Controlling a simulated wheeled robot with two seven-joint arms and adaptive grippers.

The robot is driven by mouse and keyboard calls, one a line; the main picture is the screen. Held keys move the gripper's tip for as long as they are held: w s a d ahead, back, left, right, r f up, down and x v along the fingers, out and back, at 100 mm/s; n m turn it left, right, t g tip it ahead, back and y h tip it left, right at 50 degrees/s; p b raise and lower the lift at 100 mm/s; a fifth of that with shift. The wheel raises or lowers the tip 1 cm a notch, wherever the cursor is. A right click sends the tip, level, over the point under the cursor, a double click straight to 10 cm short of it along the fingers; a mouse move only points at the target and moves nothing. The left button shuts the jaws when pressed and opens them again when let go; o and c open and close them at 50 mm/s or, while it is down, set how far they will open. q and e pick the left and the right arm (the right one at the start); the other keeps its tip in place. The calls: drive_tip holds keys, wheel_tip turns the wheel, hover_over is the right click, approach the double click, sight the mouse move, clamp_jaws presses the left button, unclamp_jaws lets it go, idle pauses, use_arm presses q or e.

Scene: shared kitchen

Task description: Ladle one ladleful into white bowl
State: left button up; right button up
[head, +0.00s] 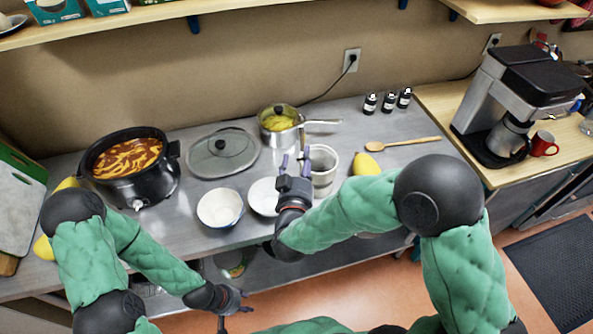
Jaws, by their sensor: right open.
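A black slow cooker (146,184) holds orange-red soup with pale swirls at the left of the steel counter. A white bowl (220,208) stands in front of the lid and looks empty. A second white dish (264,196) is just right of it, partly hidden by my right gripper. My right gripper (293,161) is open and empty, over the counter beside a metal canister (323,167). My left gripper (236,300) is low, in front of the counter's edge; its jaws are too small and dark to read. I cannot make out a ladle.
A glass lid (222,152) lies behind the bowl. A saucepan (280,130) with yellow food stands at the back. A wooden spoon (404,143), a yellow fruit (366,164) and small dark bottles (388,101) are right. A coffee machine (520,100) stands far right.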

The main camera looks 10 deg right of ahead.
sight(303, 135)
drive_tip(key=x, duration=1)
drive_tip(key=shift+w, duration=0.4)
drive_tip(key=shift+c, duration=0.3)
clamp_jaws()
drive_tip(key=c, duration=0.8)
unclamp_jaws()
drive_tip(key=shift+c, duration=0.2)
clamp_jaws()
drive_tip(key=shift+r, duration=0.15)
